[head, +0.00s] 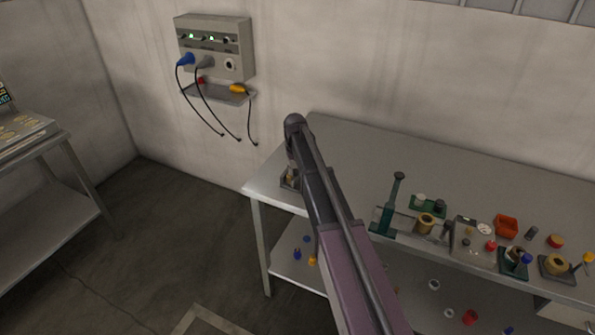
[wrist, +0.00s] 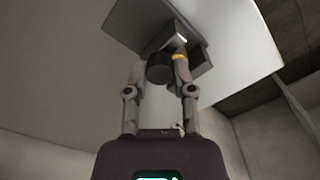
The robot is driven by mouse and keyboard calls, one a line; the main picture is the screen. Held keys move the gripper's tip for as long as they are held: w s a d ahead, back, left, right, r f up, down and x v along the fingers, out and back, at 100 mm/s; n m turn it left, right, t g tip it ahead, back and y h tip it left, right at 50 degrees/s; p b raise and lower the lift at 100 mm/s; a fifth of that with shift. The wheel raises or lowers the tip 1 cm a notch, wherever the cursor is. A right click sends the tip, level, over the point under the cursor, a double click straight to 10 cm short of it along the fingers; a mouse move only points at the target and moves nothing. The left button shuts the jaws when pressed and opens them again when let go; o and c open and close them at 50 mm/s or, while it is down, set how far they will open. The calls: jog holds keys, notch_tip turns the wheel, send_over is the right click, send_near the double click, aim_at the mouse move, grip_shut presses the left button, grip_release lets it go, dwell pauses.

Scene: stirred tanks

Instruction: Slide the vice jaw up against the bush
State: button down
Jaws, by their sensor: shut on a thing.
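The vice (wrist: 200,42) is a grey block-like fixture on the table, seen from close by in the wrist view. In the head view the vice (head: 288,184) sits near the table's left end, partly hidden by my arm. My gripper (wrist: 160,64) is at the vice, its fingers closed on either side of a dark round knob (wrist: 159,70), which looks like part of the vice jaw. A small brass-yellow piece, probably the bush (wrist: 181,58), shows beside the right fingertip. The gap between jaw and bush cannot be made out.
A control box (head: 214,45) with hanging cables is on the wall. The table behind my arm is clear.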

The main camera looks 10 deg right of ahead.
jog(key=shift+c, duration=2.3)
grip_release()
jog(key=s+d+m, duration=0.1)
jog(key=s, duration=2.9)
jog(key=shift+s+m, duration=0.25)
jog(key=shift+m, duration=0.15)
